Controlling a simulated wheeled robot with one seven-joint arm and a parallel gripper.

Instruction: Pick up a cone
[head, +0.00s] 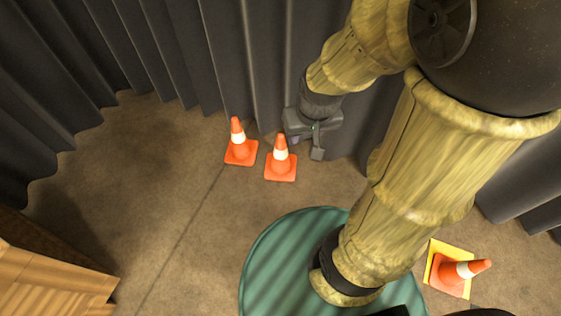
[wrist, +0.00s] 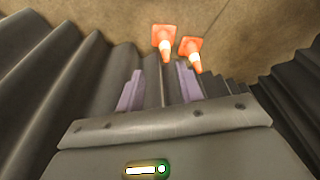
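Two orange cones with white bands stand upright on the floor in the head view, a left cone (head: 239,146) and a right cone (head: 281,160). Both also show at the top of the wrist view, one in the middle (wrist: 164,42) and one to its right (wrist: 191,53). A third cone (head: 461,272) stands on a yellow square (head: 437,249) at the lower right. My gripper (head: 310,147) is just right of the right cone in the head view. In the wrist view its two purple fingers (wrist: 159,90) are apart with nothing held between them.
Dark corrugated walls (head: 190,50) rise close behind the cones and my gripper. A green ridged disc (head: 285,255) lies under my arm. A wooden crate or pallet (head: 50,285) is at the lower left. The brown floor (head: 150,190) left of the cones is clear.

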